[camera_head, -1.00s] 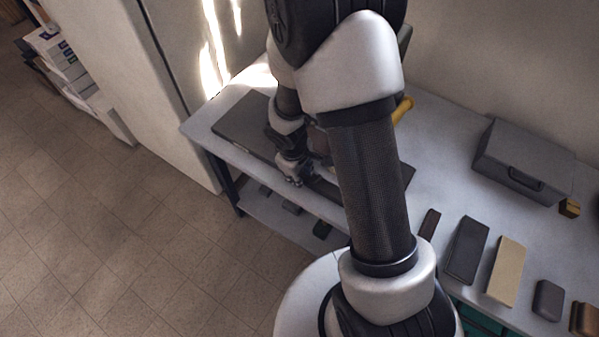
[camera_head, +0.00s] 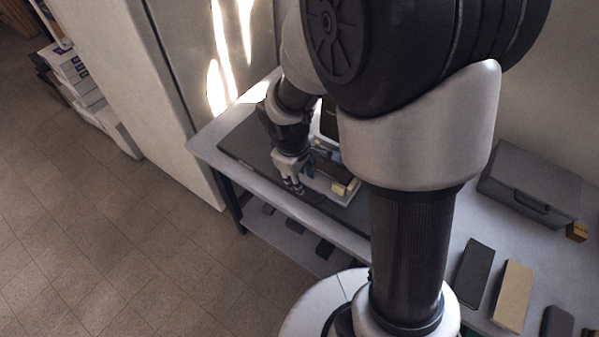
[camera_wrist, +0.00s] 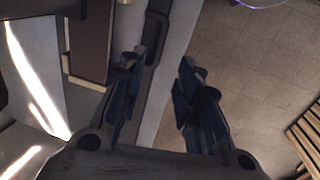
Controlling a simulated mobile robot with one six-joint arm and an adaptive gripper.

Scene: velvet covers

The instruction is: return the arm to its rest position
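Below the fingers are the table edge and the floor. My arm's large links cover the middle of the head view and hide part of the table.
A grey case (camera_head: 530,183) stands at the table's back right. A dark block (camera_head: 475,272) and a cream block (camera_head: 512,296) lie in front of it. A brown and cream item (camera_head: 335,178) lies beside my gripper. Floor (camera_head: 120,240) is clear at left.

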